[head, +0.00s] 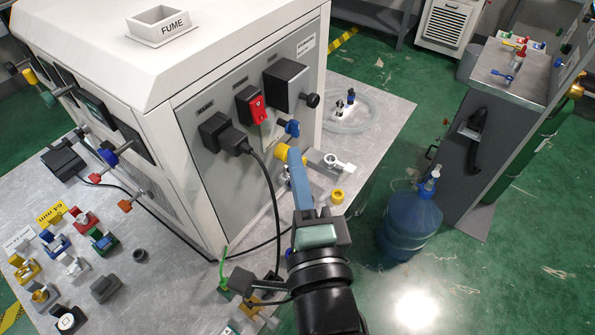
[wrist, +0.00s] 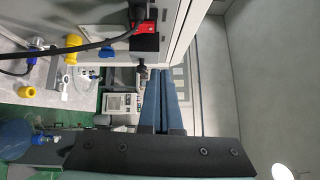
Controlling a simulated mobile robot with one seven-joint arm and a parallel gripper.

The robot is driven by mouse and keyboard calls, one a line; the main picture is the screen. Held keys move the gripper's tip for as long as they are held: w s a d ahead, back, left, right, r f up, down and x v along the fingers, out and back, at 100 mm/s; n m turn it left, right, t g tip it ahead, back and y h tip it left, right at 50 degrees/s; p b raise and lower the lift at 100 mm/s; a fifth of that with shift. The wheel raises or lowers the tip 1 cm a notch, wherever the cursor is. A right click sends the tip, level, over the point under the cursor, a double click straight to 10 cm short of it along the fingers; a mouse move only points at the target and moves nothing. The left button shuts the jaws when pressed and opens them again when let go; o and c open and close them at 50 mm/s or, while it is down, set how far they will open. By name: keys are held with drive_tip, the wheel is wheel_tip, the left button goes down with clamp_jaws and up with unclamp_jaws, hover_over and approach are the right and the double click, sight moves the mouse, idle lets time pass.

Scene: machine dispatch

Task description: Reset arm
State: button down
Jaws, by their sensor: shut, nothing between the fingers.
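My gripper (head: 294,158) is in the head view, in front of the right part of the machine's grey side panel. Its blue fingers are together with nothing between them. In the wrist view the two long blue fingers (wrist: 162,95) lie side by side, shut. In the head view the fingertips overlap the area by a yellow fitting (head: 281,152) and a blue knob (head: 292,128) on the panel; I cannot tell whether they touch. My dark arm comes up from the bottom edge.
The white machine (head: 190,60) stands on a grey table (head: 160,280). A black plug (head: 222,135) with a hanging cable is in its panel. Several small coloured parts lie at left. A blue water jug (head: 410,220) stands on the green floor beside a grey cabinet (head: 475,150).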

drive_tip(key=shift+a, duration=0.1)
drive_tip(key=shift+s, duration=0.15)
idle(0.3)
wheel_tip(320, 180, up, 21)
drive_tip(key=w+n+t, duration=0.2)
drive_tip(key=n+t, duration=0.3)
drive_tip(key=n, duration=0.5)
drive_tip(key=s+r+n+t+h, duration=0.1)
drive_tip(key=s+r+n+t, duration=0.1)
drive_tip(key=r, duration=0.6)
drive_tip(key=s+r+n+t+h, duration=0.2)
drive_tip(key=s+r+n, duration=0.2)
drive_tip(key=r, duration=0.4)
drive_tip(key=shift+s+a+n, duration=0.2)
drive_tip(key=shift+n, duration=0.2)
drive_tip(key=shift+f, duration=0.1)
